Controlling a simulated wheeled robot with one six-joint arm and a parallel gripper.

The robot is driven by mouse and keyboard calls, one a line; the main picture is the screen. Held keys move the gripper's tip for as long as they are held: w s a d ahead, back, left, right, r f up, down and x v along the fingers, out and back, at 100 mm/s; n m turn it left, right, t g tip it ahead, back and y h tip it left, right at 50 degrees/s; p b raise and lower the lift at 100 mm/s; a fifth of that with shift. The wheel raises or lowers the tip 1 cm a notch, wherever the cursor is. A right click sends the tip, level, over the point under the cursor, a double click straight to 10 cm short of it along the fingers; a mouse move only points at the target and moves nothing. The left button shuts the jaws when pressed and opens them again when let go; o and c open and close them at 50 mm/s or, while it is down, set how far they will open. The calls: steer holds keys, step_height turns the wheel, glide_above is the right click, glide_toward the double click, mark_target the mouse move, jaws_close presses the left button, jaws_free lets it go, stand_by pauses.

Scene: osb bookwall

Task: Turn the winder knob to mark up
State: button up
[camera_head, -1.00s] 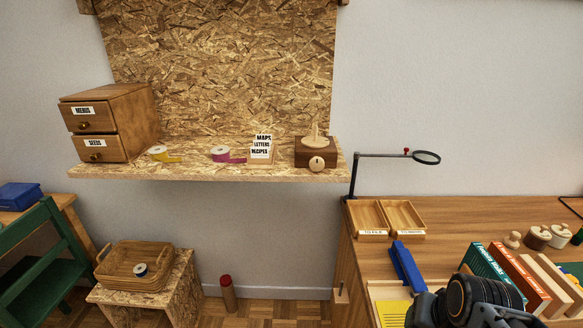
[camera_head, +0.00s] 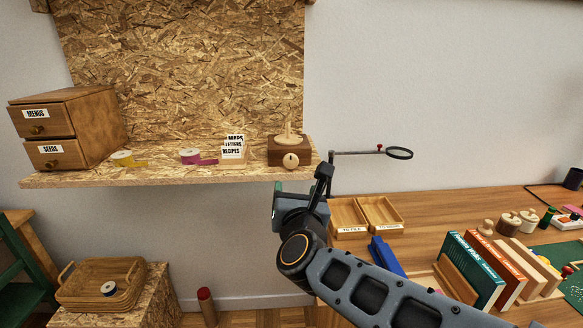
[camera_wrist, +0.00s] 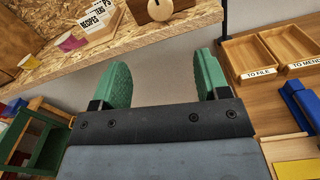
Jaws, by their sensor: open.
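The winder is a dark wooden block (camera_head: 289,150) with a pale wooden spindle on top, near the right end of the OSB shelf. Its round pale knob (camera_head: 291,161) is on the front face and shows a small dark mark; I cannot tell exactly which way it points. In the wrist view the knob (camera_wrist: 159,9) is at the top edge, partly cut off. My gripper (camera_wrist: 161,78) is open and empty, its green fingers apart, below and in front of the shelf edge, not touching the knob. In the head view my gripper (camera_head: 279,190) is partly hidden by the wrist.
A magnifier (camera_head: 399,153) on a stand is close at the right. Trays (camera_head: 348,216) and books (camera_head: 471,269) are on the desk.

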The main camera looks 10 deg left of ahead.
mark_target(290, 163)
steer(key=shift+m, duration=0.3)
steer(key=p+x, duration=0.1)
steer(key=x, duration=1.2)
steer(key=shift+w+a, duration=0.1)
steer(key=shift+w, duration=0.15)
steer(key=shift+c, duration=0.2)
steer(key=c, duration=0.9)
steer(key=shift+f+n+b, duration=0.1)
steer(key=shift+n+b, duration=0.45)
steer(key=shift+n, duration=0.25)
steer(key=shift+r+n+b, duration=0.2)
steer(key=shift+n+b, duration=0.15)
steer(key=shift+n, duration=1.25)
